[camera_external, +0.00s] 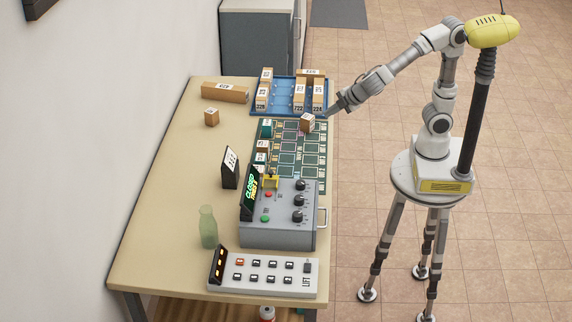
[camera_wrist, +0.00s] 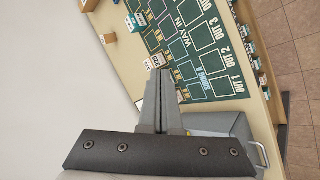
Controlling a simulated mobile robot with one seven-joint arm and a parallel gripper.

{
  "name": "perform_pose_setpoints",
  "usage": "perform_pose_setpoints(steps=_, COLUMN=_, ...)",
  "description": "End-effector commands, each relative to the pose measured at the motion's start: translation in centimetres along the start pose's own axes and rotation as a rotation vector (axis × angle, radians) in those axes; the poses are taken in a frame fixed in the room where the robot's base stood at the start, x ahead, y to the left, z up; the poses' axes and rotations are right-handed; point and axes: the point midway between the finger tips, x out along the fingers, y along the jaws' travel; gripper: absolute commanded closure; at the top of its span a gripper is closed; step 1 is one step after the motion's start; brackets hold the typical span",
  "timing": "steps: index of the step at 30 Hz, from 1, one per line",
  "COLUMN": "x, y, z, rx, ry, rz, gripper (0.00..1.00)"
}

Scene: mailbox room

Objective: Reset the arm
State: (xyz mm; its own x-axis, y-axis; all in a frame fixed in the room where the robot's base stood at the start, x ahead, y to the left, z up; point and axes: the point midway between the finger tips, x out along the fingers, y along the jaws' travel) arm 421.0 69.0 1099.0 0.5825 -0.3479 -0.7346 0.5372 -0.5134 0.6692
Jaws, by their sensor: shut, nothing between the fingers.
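My gripper (camera_external: 340,101) is shut and empty, at the right edge of the table (camera_external: 165,190), beside the blue tray (camera_external: 284,112). In the wrist view my gripper's fingers (camera_wrist: 160,78) lie together at the bottom middle, over the green mat (camera_wrist: 190,50) printed with white outlines and labels such as "WAY IN" and "OUT 1". My arm reaches left from its stand at the right of the external view. A small brown box (camera_external: 307,122) stands on the mat near the gripper, apart from it.
The blue tray holds several numbered boxes. A grey control box (camera_external: 285,237), a white button panel (camera_external: 262,279), a green bottle (camera_external: 208,227) and a black sign (camera_external: 230,168) stand on the table. Two loose boxes lie at the back left. The floor right of the table is clear around my stand.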

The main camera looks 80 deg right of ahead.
Motion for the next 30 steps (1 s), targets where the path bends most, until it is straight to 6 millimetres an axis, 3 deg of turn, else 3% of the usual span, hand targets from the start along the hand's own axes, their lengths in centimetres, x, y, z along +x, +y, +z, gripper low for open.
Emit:
perform_pose_setpoints(steps=5, x=-2.5, y=2.1, z=4.8, rx=0.141, ry=-0.031, rz=0.077, gripper=1.00)
perform_pose_setpoints(steps=9, x=-5.6, y=3.4, z=9.1, rx=0.327, ry=-0.081, rz=-0.008, gripper=1.00)
perform_pose_setpoints(steps=15, x=-10.7, y=3.1, z=13.7, rx=0.631, ry=-0.089, rz=-0.185, gripper=1.00)
perform_pose_setpoints(steps=22, x=-15.0, y=2.1, z=14.9, rx=0.884, ry=-0.018, rz=-0.361, gripper=1.00)
perform_pose_setpoints(steps=30, x=-16.0, y=1.7, z=14.9, rx=0.946, ry=0.012, rz=-0.409, gripper=1.00)
